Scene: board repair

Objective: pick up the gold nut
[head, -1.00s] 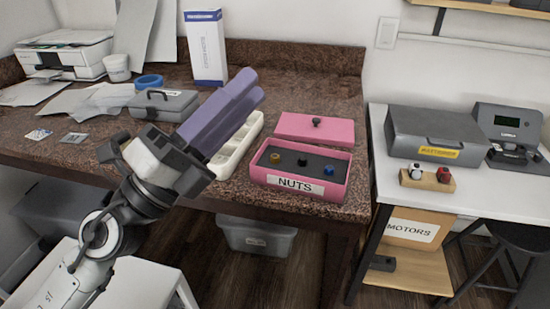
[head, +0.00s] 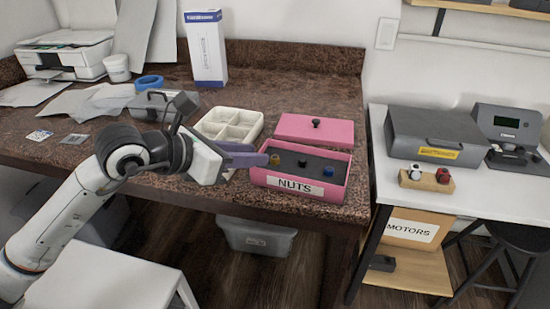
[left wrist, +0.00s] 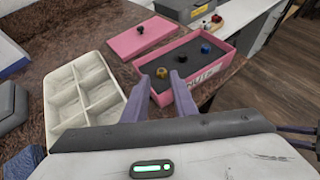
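The gold nut (head: 275,159) sits at the left end of the dark insert in the open pink box labelled NUTS (head: 324,198). In the left wrist view the gold nut (left wrist: 162,73) shows just beyond the gap between my purple fingertips. My left gripper (head: 262,157) reaches over the box's left end, its fingertips close to the gold nut. In the left wrist view my left gripper (left wrist: 161,82) is open, with nothing between its fingers. A black nut (head: 302,162) and a blue nut (head: 328,171) stand to the right of the gold one. My right gripper is out of view.
The pink lid (head: 314,129) lies behind the box. A cream compartment tray (head: 228,124) is left of the box, and a grey case (head: 165,104) farther left. A white table (head: 480,190) at right bears a grey batteries box (head: 432,136).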

